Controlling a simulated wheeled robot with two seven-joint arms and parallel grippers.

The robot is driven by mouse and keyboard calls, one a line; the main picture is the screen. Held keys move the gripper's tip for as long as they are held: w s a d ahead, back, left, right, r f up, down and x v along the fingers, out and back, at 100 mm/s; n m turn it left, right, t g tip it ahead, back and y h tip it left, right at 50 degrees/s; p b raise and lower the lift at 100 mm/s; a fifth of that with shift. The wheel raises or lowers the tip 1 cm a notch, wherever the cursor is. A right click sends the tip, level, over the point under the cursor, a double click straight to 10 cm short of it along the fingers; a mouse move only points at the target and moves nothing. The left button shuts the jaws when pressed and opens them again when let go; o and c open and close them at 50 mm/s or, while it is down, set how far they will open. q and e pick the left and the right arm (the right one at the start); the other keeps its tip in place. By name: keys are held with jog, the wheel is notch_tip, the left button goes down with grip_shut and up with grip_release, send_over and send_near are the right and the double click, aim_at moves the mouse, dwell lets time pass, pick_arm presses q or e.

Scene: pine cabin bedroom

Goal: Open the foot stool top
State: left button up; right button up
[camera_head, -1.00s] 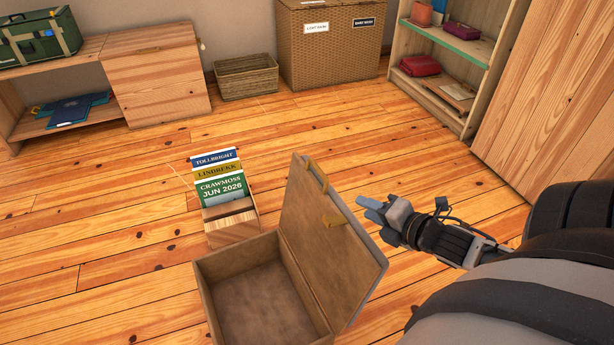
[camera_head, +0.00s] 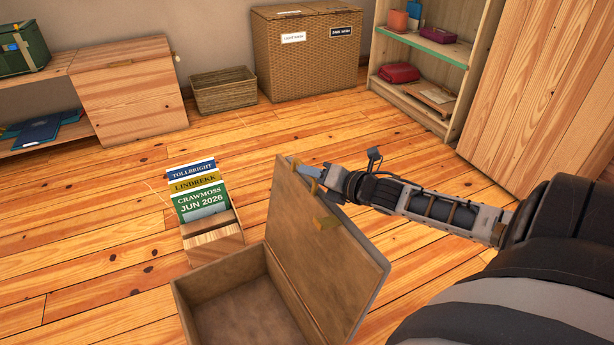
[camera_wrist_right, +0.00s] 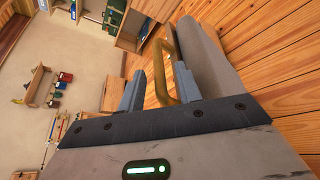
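The foot stool (camera_head: 222,272) is an open brown box on the floor at the bottom of the head view. Its top (camera_head: 318,250) stands raised on the box's right side, tilted back a little, with brass fittings near its upper edge. The box interior looks empty. My right gripper (camera_head: 309,170) is at the upper far corner of the raised top. In the right wrist view, the fingers (camera_wrist_right: 158,90) are apart, with a brass loop handle (camera_wrist_right: 168,65) showing between and beyond them. I cannot tell whether they touch it. My left gripper is not in view.
A wooden holder (camera_head: 215,246) with several upright cards stands just beyond the stool. A wicker basket (camera_head: 224,92), a wicker hamper (camera_head: 305,60), a low cabinet (camera_head: 130,92) and a shelf (camera_head: 440,48) line the back. The floor between is clear.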

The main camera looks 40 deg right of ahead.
jog(key=shift+x, duration=1)
jog(key=shift+w+f+b, duration=0.1)
jog(key=shift+w+b, duration=0.2)
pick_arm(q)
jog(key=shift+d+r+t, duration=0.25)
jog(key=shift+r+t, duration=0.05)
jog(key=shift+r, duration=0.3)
